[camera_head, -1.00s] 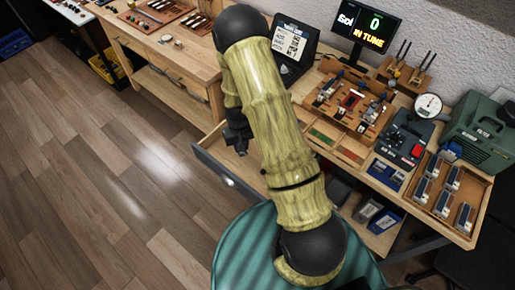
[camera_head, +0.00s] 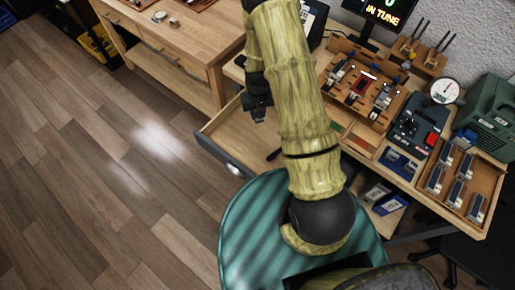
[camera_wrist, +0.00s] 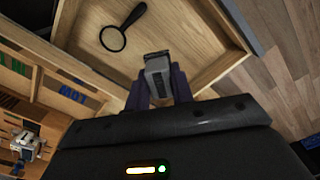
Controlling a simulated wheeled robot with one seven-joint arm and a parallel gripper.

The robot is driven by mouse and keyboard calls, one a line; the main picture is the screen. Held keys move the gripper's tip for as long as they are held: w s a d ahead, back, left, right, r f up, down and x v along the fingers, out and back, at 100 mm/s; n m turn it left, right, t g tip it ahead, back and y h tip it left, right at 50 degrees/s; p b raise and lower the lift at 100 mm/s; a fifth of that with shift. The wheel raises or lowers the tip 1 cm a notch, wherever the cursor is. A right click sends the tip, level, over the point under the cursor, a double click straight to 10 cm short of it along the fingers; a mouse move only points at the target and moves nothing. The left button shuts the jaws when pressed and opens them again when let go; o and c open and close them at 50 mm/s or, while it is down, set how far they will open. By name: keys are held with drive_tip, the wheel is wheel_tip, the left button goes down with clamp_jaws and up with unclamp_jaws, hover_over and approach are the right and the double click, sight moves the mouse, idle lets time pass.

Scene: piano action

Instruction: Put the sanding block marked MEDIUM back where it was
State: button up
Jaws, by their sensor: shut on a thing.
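My gripper (camera_head: 259,113) hangs over the open drawer (camera_head: 221,152) of the workbench, pointing down. In the wrist view its two dark fingers (camera_wrist: 158,90) are shut on a small grey block with a dark end, the sanding block (camera_wrist: 158,66). No marking on it can be read from here. The block is held above the wooden floor of the drawer (camera_wrist: 182,25); its exact height I cannot tell. A black-rimmed magnifying glass (camera_wrist: 112,38) lies in the drawer beside the block.
The bench top right of my arm holds a wooden fixture (camera_head: 362,88), a dial gauge (camera_head: 445,90), a grey-black device (camera_head: 413,128) and a tray with several small blocks (camera_head: 476,212). A green case (camera_head: 490,118) stands behind. Open floor lies left of the drawer.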

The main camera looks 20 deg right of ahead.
wheel_tip(320, 180, down, 15)
drive_tip(key=m+b, duration=1)
drive_tip(key=b, duration=1.9)
drive_tip(key=shift+a+f+m, duration=0.15)
drive_tip(key=shift+f+m, duration=0.05)
drive_tip(key=shift+m, duration=0.1)
drive_tip(key=shift+w+r, duration=0.1)
wheel_tip(320, 180, down, 6)
drive_tip(key=shift+f+b, duration=0.15)
drive_tip(key=shift+b, duration=0.35)
drive_tip(key=shift+f, duration=0.1)
drive_tip(key=shift+f+b, duration=0.35)
drive_tip(key=shift+f, duration=1.4)
